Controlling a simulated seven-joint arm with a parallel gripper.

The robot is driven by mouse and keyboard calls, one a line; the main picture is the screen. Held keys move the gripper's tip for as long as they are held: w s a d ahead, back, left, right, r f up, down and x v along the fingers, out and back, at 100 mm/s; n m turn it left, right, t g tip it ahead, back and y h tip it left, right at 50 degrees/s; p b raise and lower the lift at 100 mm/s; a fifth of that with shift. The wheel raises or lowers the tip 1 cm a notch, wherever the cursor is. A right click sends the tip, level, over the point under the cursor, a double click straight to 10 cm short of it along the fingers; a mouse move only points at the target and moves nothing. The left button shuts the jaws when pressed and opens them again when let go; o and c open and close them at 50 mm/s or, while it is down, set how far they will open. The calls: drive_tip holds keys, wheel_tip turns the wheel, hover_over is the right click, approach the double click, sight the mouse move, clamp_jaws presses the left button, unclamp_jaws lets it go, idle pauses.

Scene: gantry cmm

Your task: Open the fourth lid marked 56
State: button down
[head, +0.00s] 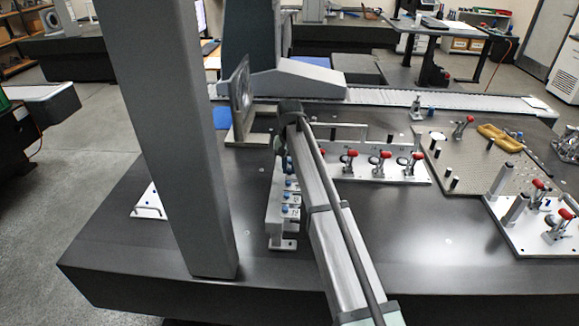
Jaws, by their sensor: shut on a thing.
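A narrow pale block with a row of lids with blue knobs (287,198) stands on the dark table, just left of my arm. Small dark marks show on the near lids, too small to read, so I cannot pick out 56. My gripper (284,162) is at the far end of this row, low over it and mostly hidden by my arm. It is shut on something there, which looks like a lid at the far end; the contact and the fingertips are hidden. I cannot tell whether that lid is raised.
A thick grey post (165,130) stands left of the row. A white plate with red-handled clamps (380,177) lies right of my arm, with a perforated plate (478,165) beyond. An upright grey plate (240,98) stands behind. The front table (450,260) is clear.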

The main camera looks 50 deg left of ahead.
drive_tip(key=shift+s+a, duration=1.55)
drive_tip(key=c, duration=1)
unclamp_jaws()
drive_tip(key=shift+r, duration=0.1)
wheel_tip(320, 180, up, 14)
drive_tip(key=shift+f, duration=0.15)
